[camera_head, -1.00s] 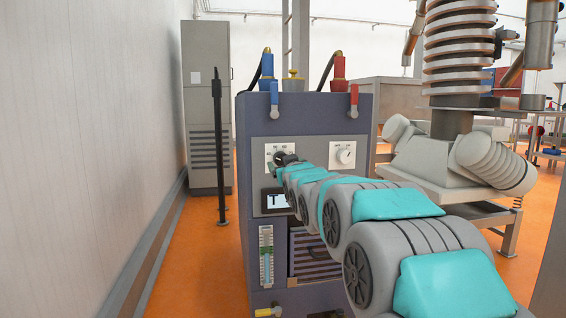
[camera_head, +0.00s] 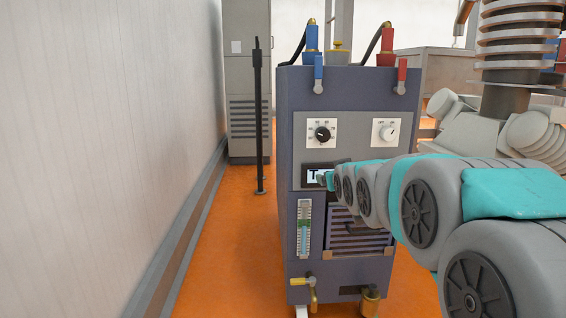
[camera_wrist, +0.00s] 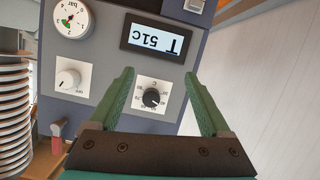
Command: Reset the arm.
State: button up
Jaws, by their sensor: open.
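My gripper (camera_wrist: 158,105) is open in the wrist view, its two green fingers spread wide with nothing held. Between the fingers, farther off on the panel, shows a black temperature knob (camera_wrist: 151,97) on a white plate. In the head view this knob (camera_head: 322,133) is in plain sight, and my arm stretches in from the lower right with its far end in front of the panel's display (camera_head: 313,177). The gripper fingers cannot be made out there. The display (camera_wrist: 157,40) reads 51c in the wrist view, upside down. The gap between fingertips and panel is hard to judge.
The blue-grey machine cabinet (camera_head: 296,240) has a second knob (camera_head: 388,132), a blue valve (camera_head: 318,75) and a red valve (camera_head: 402,75) on top. A pressure gauge (camera_wrist: 73,18) shows in the wrist view. A black post (camera_head: 258,120) stands left; orange floor (camera_head: 230,240) there is clear.

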jog(key=s+f+g+p, duration=0.3)
jog(key=s+f+g, duration=0.2)
jog(key=s, duration=1.1)
jog(key=s+a+f+m+g+p, duration=0.1)
jog(key=s+f+g, duration=0.4)
jog(key=s, duration=1.1)
jog(key=s+a+f+g+p, duration=0.1)
jog(key=s+f+g+p, duration=0.3)
jog(key=s, duration=1.2)
jog(key=shift+a+f+m+g+y+p, duration=0.15)
jog(key=shift+f+m+g+y+p, duration=0.25)
jog(key=shift+g, duration=0.7)
